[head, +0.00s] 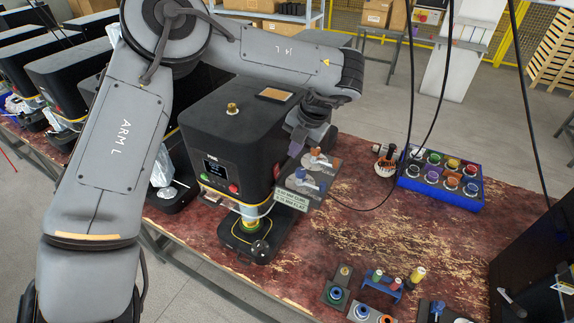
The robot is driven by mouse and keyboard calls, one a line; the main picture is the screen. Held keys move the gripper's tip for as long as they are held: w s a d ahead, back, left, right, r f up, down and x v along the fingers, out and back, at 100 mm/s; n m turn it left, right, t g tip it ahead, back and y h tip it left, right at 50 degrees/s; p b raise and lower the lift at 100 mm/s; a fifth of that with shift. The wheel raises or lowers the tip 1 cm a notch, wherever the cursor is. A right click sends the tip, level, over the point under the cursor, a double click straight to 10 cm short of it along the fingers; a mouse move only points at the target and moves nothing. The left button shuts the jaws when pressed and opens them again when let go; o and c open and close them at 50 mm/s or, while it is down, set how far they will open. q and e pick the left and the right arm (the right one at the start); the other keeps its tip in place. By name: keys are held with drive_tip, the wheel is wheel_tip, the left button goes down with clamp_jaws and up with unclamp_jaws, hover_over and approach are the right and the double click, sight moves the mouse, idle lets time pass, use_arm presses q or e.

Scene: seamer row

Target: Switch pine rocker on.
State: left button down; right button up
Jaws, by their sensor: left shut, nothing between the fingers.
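The black seamer (225,135) stands in the middle of the table, with a small name label on its front that looks like "PINE". Its front carries a lit screen, a green button and a red button (233,187). I cannot make out a rocker; it may be hidden on the right side, behind my gripper. My left arm reaches over the seamer from the left and bends down at its right side. My left gripper (297,148) is shut and empty, pointing down close beside that right side. Whether it touches the seamer I cannot tell. My right gripper is not in view.
A bracket with small clamps and a printed label (300,198) sits just right of the seamer. A blue tray (440,203) of coloured spools stands at the right. Small fixtures (385,283) line the front edge. More black seamers (75,75) stand at the left. Black cables hang at the right.

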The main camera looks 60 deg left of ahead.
sight(277, 171)
use_arm(q)
drive_tip(key=shift+p+x, duration=0.45)
drive_tip(key=shift+x, duration=4.55)
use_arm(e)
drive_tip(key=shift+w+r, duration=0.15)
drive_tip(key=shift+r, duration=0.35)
